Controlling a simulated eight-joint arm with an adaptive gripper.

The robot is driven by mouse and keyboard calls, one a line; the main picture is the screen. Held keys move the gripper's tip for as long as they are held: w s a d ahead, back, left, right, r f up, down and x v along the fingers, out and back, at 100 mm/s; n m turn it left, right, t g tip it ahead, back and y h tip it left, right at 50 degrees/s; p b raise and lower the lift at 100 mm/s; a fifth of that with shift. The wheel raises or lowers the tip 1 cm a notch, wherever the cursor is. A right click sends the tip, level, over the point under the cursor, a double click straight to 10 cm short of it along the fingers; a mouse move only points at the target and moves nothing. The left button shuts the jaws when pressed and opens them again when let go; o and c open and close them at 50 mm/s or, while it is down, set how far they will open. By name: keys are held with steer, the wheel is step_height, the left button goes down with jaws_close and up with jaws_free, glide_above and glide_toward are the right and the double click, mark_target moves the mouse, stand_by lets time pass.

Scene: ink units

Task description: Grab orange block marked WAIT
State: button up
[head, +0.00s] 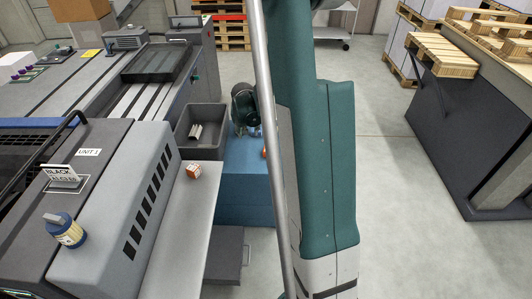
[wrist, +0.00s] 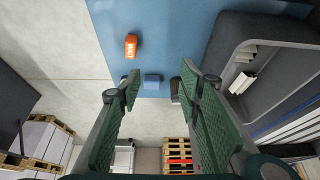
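In the wrist view the orange block marked WAIT (wrist: 130,47) lies on a blue surface (wrist: 180,30). A small blue block (wrist: 152,82) sits near it, lower and to the right. My gripper (wrist: 160,72) is open with nothing between its fingers. The orange block is beyond the fingertips, up and to the left of the gap, apart from them. The blue block shows in the gap. In the head view my arm hides most of the blue stand's top (head: 245,155), and only a sliver of orange shows beside it.
An orange-brown cube (head: 193,170) rests on the grey ledge (head: 185,230) of the printing unit. A grey bin (head: 205,120) stands beside the blue stand; its wall (wrist: 240,40) is close right in the wrist view. A dark piece (wrist: 175,90) lies by the right finger. Open floor is at right.

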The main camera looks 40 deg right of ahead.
steer(key=m+g, duration=0.1)
steer(key=m, duration=0.1)
glide_toward(266, 149)
steer(key=shift+x, duration=0.95)
steer(key=shift+a+f+b, duration=0.1)
steer(key=shift+b, duration=0.2)
steer(key=shift+x, duration=1.25)
steer(key=shift+f+b, duration=0.1)
steer(key=shift+b, duration=0.2)
steer(key=shift+b+x, duration=0.7)
steer(key=shift+x, duration=1.8)
steer(key=c, duration=0.9)
